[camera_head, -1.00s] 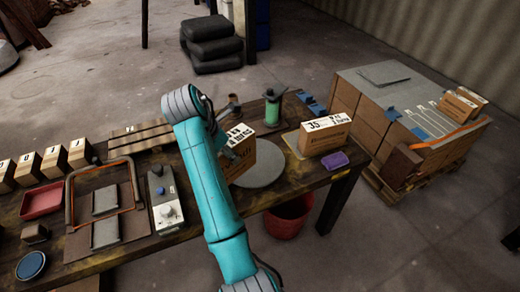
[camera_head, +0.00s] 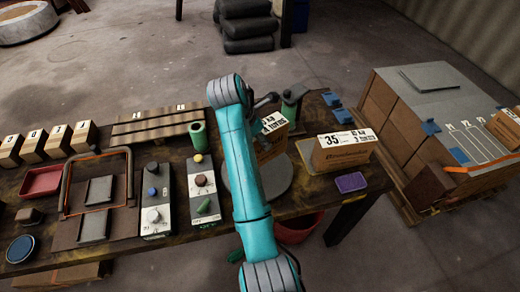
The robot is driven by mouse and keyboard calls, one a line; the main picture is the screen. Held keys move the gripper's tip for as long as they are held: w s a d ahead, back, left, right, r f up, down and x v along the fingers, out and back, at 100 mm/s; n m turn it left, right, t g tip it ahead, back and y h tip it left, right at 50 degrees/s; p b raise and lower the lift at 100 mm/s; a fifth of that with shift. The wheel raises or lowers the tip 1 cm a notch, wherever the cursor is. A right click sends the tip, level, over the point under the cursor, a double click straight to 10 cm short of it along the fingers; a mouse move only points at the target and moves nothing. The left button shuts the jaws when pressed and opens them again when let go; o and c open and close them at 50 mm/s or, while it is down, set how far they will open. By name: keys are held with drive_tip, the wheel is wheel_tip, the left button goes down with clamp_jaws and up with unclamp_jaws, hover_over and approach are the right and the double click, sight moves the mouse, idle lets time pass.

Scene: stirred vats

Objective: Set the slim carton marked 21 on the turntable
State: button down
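A brown carton (camera_head: 272,142) with a white top label stands upright at the far side of the grey round turntable (camera_head: 282,183), partly behind my teal arm. Its number is hidden, so I cannot tell whether it is marked 21, nor whether it rests on the disc or is held just above it. My gripper (camera_head: 262,147) is mostly hidden behind my arm, at the carton's near left side; its fingers are not clear. Another carton (camera_head: 343,157), marked 35, stands on a pad right of the turntable.
A purple block (camera_head: 350,182) lies in front of carton 35. Control boxes (camera_head: 202,190) and a red tray (camera_head: 42,182) are on the left. A green-bodied device (camera_head: 290,108) stands behind the turntable. A red bucket (camera_head: 298,229) is below the table edge.

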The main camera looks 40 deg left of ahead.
drive_tip(key=shift+f, duration=2.6)
drive_tip(key=shift+c, duration=0.8)
unclamp_jaws()
drive_tip(key=shift+f, duration=0.1)
